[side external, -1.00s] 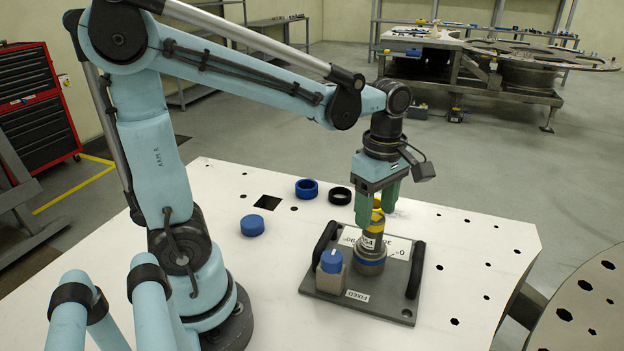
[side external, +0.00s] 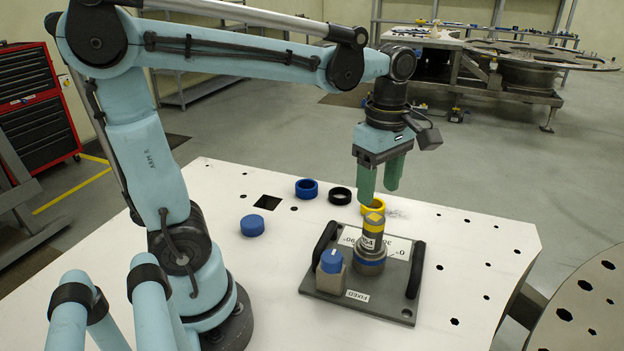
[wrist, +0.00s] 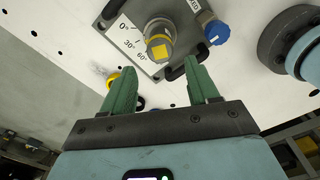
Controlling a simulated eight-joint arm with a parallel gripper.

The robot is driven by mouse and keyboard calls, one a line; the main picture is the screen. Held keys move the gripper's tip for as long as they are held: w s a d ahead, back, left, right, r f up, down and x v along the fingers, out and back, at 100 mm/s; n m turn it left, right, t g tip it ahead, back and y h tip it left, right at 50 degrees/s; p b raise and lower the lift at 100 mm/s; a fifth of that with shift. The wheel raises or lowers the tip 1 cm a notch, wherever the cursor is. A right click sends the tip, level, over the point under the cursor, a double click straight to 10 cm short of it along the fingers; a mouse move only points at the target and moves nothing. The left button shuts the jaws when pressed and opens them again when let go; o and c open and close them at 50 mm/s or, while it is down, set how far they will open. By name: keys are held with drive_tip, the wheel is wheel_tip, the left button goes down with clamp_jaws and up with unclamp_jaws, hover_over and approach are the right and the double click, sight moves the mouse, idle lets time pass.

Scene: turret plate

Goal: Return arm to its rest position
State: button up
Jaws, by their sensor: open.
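My gripper (side external: 380,195) has green fingers, parted and empty. It hangs above the fixture, with its fingertips higher than the top of the upright post (side external: 373,235). The post has a yellow-marked top and a blue ring near its base. It stands on the grey fixture plate (side external: 375,306), which carries two black handles and a label with angle marks. In the wrist view, my gripper (wrist: 162,82) shows both fingers apart, with the yellow-topped post (wrist: 159,48) beyond them and nothing between them.
A blue ring (side external: 307,189), a black ring (side external: 340,196), a yellow ring (side external: 373,208) and a blue cap (side external: 252,225) lie on the white table (side external: 470,240). A blue knob (side external: 331,261) stands on the plate.

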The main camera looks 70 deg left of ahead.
sight(375, 217)
wheel_tip(375, 217, down, 7)
drive_tip(key=shift+f, duration=0.1)
drive_tip(key=shift+m, duration=0.5)
drive_tip(key=shift+n, duration=0.3)
